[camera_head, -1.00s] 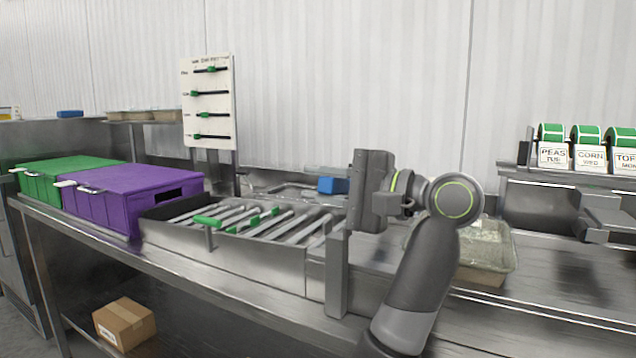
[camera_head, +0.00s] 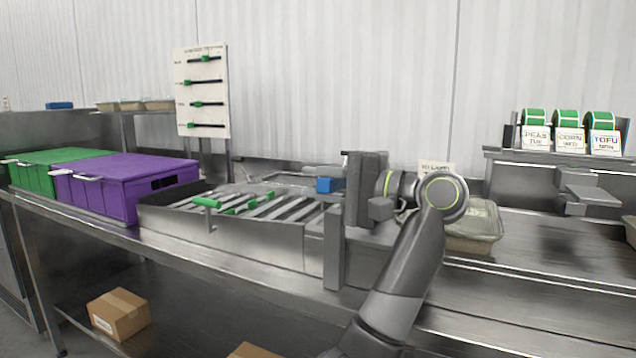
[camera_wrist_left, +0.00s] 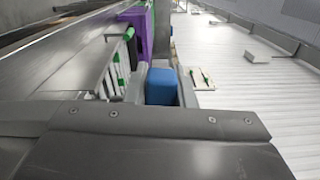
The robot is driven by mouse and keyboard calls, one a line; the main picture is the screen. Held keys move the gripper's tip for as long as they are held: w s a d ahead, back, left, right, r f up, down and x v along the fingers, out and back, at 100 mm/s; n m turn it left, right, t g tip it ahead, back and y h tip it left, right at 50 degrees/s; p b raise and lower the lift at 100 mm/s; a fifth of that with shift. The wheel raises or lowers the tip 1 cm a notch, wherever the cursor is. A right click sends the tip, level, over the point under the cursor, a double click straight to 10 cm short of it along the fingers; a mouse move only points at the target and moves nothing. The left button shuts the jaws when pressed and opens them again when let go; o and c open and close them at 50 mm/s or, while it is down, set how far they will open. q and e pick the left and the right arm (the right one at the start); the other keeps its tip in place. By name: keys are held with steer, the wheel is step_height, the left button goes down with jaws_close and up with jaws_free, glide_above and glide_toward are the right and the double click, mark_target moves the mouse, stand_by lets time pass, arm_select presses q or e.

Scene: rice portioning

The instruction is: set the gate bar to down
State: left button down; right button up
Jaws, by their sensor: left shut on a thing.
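My left gripper (camera_head: 332,185) is shut on a blue block (camera_head: 329,185) at the right end of the roller section. In the left wrist view the blue block (camera_wrist_left: 161,86) sits between the two grey fingers. The block looks like the grip of the gate bar, but the bar itself is mostly hidden by my gripper and I cannot make out its full shape. A grey upright post (camera_head: 333,250) stands just in front of the gripper. My right gripper is not in view.
The roller section (camera_head: 255,240) with green-marked parts lies to the left. Beyond it stand a purple bin (camera_head: 125,190) and a green bin (camera_head: 35,175). A slider board (camera_head: 201,92) rises behind. A tray (camera_head: 475,225) sits right of my wrist; label rolls (camera_head: 567,130) are further right.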

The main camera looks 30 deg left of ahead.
arm_select(q)
steer(key=c, duration=1.2)
jaws_free()
steer(key=d, duration=1.2)
steer(key=shift+w, duration=0.4)
